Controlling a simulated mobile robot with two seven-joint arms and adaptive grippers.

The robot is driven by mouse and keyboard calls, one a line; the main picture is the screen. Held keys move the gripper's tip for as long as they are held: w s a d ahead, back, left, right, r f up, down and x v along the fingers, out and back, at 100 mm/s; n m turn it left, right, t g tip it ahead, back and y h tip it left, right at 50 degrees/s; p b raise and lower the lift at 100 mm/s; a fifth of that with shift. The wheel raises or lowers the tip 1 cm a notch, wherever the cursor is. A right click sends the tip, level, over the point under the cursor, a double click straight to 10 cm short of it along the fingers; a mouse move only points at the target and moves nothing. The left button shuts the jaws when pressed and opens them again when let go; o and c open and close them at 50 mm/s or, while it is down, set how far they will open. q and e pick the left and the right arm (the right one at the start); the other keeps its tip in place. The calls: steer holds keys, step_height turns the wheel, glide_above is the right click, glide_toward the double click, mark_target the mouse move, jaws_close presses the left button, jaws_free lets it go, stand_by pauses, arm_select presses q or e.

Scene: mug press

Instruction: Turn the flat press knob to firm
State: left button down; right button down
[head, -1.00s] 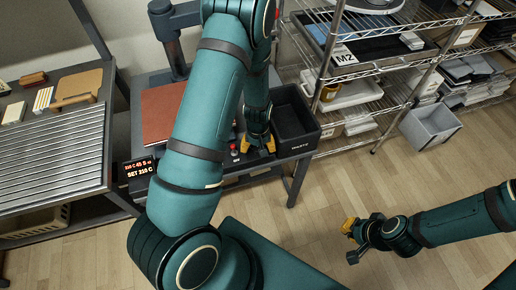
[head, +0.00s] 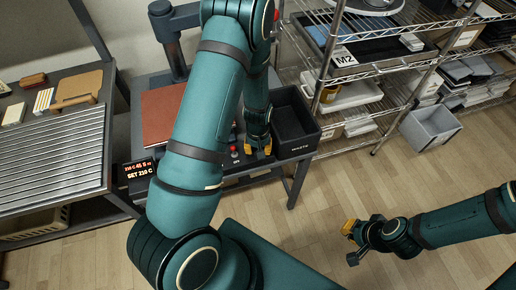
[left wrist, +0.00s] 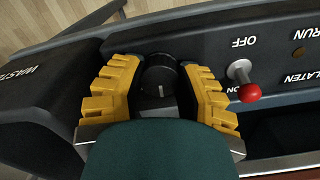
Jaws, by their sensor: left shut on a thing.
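The dark round press knob (left wrist: 160,76) sits on the press's front panel, with a short pale mark on its face. My left gripper (left wrist: 160,88) is shut on it, one yellow finger on each side. Any setting labels by the knob are hidden or unreadable. In the head view my left gripper (head: 258,147) is low at the panel, right of the red-tipped switch (head: 235,148), and the knob is hidden. The flat press shows a brown platen (head: 163,115), partly behind my arm. My right gripper (head: 351,241) is empty over the floor, its fingers apart.
A black waste bin (head: 309,135) stands close to the right of my left gripper. The red-tipped toggle switch (left wrist: 248,92) is beside the other finger. A lit display (head: 138,171) is at the front left. Wire shelves (head: 365,68) stand at the right.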

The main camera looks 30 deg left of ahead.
arm_select(q)
steer(key=m, duration=0.4)
steer(key=shift+s+m, duration=0.1)
steer(key=shift+m, duration=0.3)
steer(key=shift+m+b, duration=0.4)
steer(key=shift+m, duration=1.8)
steer(key=c, duration=0.6)
jaws_free()
steer(key=shift+o, duration=0.2)
steer(key=shift+r, duration=0.5)
step_height(320, 180, up, 11)
